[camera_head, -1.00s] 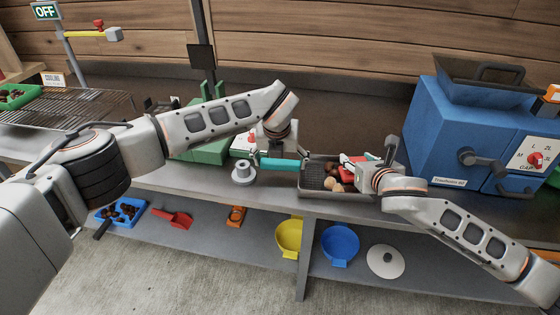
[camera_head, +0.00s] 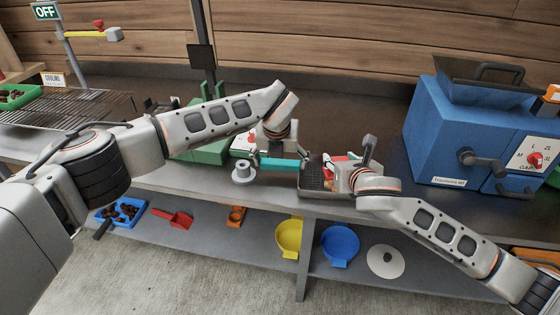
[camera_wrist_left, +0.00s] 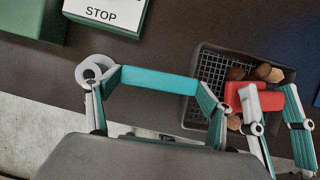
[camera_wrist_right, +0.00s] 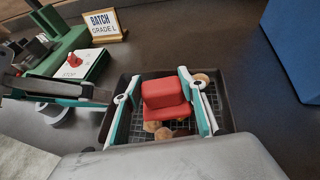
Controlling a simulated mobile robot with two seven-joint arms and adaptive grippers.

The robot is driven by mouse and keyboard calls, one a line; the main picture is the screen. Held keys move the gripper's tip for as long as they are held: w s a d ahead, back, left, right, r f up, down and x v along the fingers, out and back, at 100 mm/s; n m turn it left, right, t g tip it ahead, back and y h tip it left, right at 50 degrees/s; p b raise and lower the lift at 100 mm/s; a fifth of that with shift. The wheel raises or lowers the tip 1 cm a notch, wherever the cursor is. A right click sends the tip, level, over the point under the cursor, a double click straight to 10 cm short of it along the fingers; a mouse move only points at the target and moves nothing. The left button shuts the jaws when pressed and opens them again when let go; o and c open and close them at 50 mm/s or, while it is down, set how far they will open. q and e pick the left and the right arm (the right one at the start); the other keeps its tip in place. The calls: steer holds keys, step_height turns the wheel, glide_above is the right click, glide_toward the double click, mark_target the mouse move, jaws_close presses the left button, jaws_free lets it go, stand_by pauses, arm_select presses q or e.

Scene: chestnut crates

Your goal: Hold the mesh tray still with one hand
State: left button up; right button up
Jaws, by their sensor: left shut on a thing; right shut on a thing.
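The dark mesh tray (camera_head: 322,194) sits on the bench; its mesh floor and rim show in the left wrist view (camera_wrist_left: 192,100). My right gripper (camera_head: 338,172) is over the tray, shut on a red block-like tool (camera_wrist_right: 164,96) low inside the tray. Several brown and tan chestnuts (camera_wrist_left: 263,72) lie in the tray around the red tool. The right hand hides much of the tray in the head view.
A grey flanged piece (camera_head: 243,172) stands left of the tray. A green machine with a STOP plate (camera_wrist_right: 82,66) is behind it. A blue machine (camera_head: 440,130) stands at right. Yellow (camera_head: 289,238) and blue (camera_head: 340,243) bowls sit on the lower shelf.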

steer(key=shift+w+a+f, duration=0.1)
steer(key=shift+a+f, duration=0.1)
steer(key=shift+a, duration=1)
steer(key=shift+s+d+f, duration=0.1)
steer(key=shift+s+d, duration=0.15)
steer(key=shift+d, duration=1.05)
steer(key=shift+s+d+r, duration=0.1)
steer(key=shift+s+d, duration=0.1)
steer(key=shift+d, duration=1.1)
steer(key=shift+s+d+f, duration=0.1)
steer(key=shift+s+d, duration=0.15)
steer(key=shift+d, duration=1.05)
steer(key=shift+w+a, duration=0.2)
steer(key=shift+a, duration=1.15)
steer(key=shift+w+a, duration=0.25)
steer(key=shift+a, duration=1.05)
steer(key=shift+w+a, duration=0.2)
steer(key=shift+a, duration=1.15)
steer(key=shift+s+d, duration=0.25)
steer(key=shift+d, duration=1.1)
steer(key=shift+s+d, duration=0.25)
steer(key=shift+d, duration=1.1)
steer(key=shift+s+d, duration=0.25)
steer(key=shift+d, duration=1.1)
steer(key=shift+w+a, duration=0.25)
steer(key=shift+a, duration=1.1)
steer(key=shift+w+a, duration=0.25)
steer(key=shift+a, duration=1.05)
steer(key=shift+w+a, duration=0.25)
steer(key=shift+a, duration=1.1)
